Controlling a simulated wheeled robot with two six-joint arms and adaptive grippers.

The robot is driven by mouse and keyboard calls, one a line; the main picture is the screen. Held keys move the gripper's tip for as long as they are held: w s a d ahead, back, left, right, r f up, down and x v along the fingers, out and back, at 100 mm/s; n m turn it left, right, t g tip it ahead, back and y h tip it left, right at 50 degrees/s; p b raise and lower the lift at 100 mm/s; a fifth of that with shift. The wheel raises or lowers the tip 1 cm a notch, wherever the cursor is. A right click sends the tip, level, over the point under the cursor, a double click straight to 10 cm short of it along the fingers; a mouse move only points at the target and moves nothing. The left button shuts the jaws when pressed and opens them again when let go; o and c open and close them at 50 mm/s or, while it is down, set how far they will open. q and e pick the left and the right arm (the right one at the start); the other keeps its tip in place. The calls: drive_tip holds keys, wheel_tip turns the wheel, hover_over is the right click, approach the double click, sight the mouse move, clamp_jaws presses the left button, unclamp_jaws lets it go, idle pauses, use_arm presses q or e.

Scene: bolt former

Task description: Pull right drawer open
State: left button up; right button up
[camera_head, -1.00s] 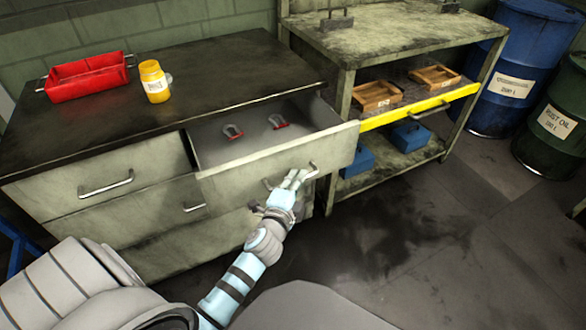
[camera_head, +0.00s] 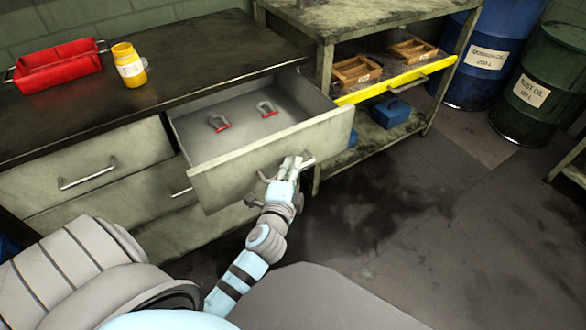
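The right drawer (camera_head: 262,160) of the dark-topped cabinet stands well open. The fingers hide the handle's middle. My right gripper is not in view.
The cabinet top (camera_head: 190,60) holds a red tray (camera_head: 58,68) and a yellow jar (camera_head: 128,68). A shelf bench with a yellow-edged tray (camera_head: 400,80) stands to the right. Blue (camera_head: 490,50) and green (camera_head: 543,85) drums stand beyond. The floor (camera_head: 410,210) at right is clear.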

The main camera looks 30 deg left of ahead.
use_arm(q)
drive_tip(key=shift+s+d, duration=0.15)
drive_tip(key=v, duration=0.7)
drive_tip(key=shift+s, duration=0.15)
